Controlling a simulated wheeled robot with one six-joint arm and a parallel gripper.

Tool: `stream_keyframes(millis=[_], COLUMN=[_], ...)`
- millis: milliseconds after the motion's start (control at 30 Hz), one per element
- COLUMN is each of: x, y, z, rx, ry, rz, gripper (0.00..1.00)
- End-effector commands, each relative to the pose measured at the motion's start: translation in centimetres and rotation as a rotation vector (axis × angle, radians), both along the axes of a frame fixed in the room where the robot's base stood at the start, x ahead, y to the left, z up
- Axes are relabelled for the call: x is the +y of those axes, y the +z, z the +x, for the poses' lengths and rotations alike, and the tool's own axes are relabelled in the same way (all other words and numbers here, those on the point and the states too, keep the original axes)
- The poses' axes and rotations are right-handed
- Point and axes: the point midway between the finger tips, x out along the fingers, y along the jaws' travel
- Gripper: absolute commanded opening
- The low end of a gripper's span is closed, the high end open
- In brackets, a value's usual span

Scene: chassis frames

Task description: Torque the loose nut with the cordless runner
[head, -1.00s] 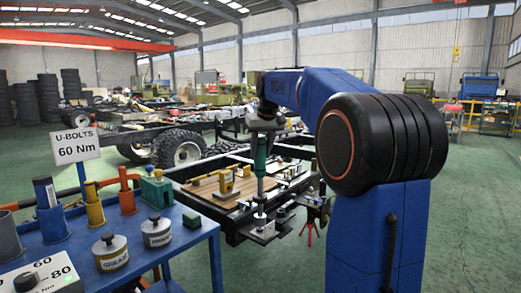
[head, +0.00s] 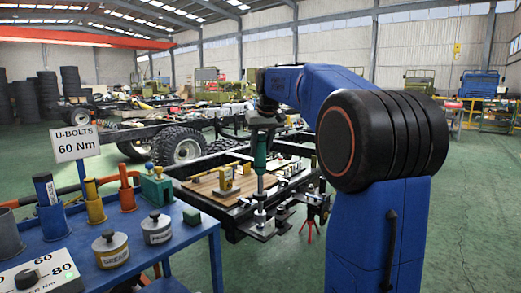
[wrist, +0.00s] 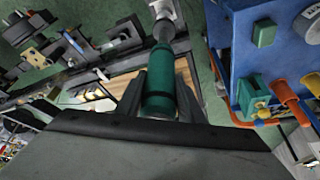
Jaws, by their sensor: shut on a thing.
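My gripper (wrist: 158,92) is shut on the green cordless runner (head: 260,152), and its dark fingers lie on either side of the green body in the wrist view (wrist: 160,75). In the head view the runner hangs upright with its grey nose (head: 260,192) pointing down over a metal plate (head: 258,232) at the near end of the chassis frame. The loose nut cannot be made out. I cannot tell whether the runner's tip touches anything. A sign (head: 75,145) reads "U-BOLTS 60 Nm".
The chassis frame (head: 235,228) carries a wooden board with yellow parts. Green floor (head: 470,210) is clear at the right.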

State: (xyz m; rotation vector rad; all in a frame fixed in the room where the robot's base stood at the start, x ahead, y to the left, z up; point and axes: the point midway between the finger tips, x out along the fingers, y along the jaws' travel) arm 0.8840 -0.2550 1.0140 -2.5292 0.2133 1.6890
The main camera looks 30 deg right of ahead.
Motion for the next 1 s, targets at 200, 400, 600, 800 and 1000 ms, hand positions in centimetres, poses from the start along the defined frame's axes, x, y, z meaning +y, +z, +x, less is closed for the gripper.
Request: stream_keyframes(millis=[200,400,600,800,1000], x=[0.01,0.01,0.0,0.01,0.0], y=[-0.07,-0.08,-0.1,-0.33,-0.69], z=[-0.01,0.0,0.0,0.0,0.0], rx=[-0.002,-0.002,-0.002,-0.002,-0.002], ry=[0.0,0.0,0.0,0.0,0.0], rz=[0.0,0.0,0.0,0.0,0.0], gripper=[0.0,0.0,0.0,0.0,0.0])
